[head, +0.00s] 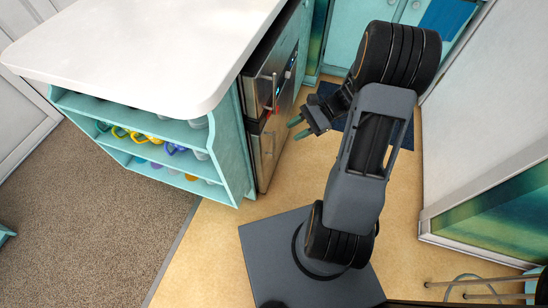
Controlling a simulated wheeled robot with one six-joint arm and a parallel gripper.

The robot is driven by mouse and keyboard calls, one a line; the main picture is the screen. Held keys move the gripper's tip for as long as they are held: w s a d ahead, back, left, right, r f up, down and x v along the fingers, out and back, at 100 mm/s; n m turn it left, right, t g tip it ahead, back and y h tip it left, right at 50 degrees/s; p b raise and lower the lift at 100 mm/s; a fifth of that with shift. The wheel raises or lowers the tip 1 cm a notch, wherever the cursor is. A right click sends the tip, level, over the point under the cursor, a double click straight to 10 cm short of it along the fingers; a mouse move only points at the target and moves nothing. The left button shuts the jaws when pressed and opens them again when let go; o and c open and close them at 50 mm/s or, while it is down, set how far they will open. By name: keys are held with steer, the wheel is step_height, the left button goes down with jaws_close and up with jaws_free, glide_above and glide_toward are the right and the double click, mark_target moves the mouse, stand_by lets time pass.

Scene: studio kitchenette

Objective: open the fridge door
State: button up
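A steel-fronted appliance (266,150) is built in under the counter, seen at a steep angle. Its upper part has a bar handle (274,90) and small lit controls. Its doors look shut. I cannot tell for certain whether this is the fridge, and no other fridge is clearly in view. My gripper (299,128) is in front of this appliance, to the right of it, pointing left toward its face. Its two green-tipped fingers are apart with nothing between them. It looks clear of the handle.
The white countertop (150,45) juts out with a rounded corner above open teal shelves (223,150) of colourful mugs. A dark blue mat (403,134) lies behind my arm. Teal cabinets (345,40) stand at the back. A wall panel (490,205) bounds the right. Tan floor (205,245) is clear left of my base.

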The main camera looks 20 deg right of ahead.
steer(key=w+d+f+m+t+y+b, duration=0.15)
steer(key=d+f+m+t+b, duration=0.25)
steer(key=f, duration=0.5)
steer(key=w+d+f+m+t+y+b, duration=0.1)
steer(key=d+f+m+t+y+b, duration=0.2)
steer(key=f, duration=0.6)
steer(key=m+t+b, duration=0.1)
steer(key=m+b, duration=0.1)
steer(key=b, duration=0.2)
glide_above(274, 155)
steer(key=shift+w+d+h, duration=0.1)
steer(key=shift+w+h, duration=0.15)
steer(key=shift+w, duration=0.05)
steer(key=shift+r, duration=0.1)
jaws_close()
